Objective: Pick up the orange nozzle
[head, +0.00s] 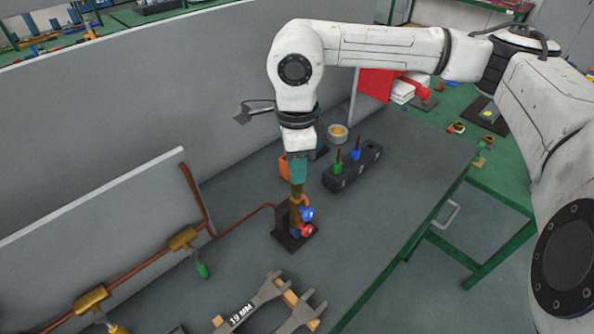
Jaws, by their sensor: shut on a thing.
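My gripper (298,188) points straight down over the dark stand on the grey table, and its jaws are closed. A small orange piece (305,201), which looks like the orange nozzle, shows at the jaws' lower end, mostly hidden. It is close above a blue knob (307,214) and a red knob (307,230) on the stand (286,225). I cannot tell whether the nozzle touches the stand. A black rack (345,178) to the right holds a green nozzle (338,166) and a blue nozzle (356,153), tips up.
A copper pipe (243,224) with brass valves (183,239) runs along a low panel at left. Wrenches (265,300) lie on wood at the front. A tape roll (338,133) stands behind the rack. The table's right side is clear.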

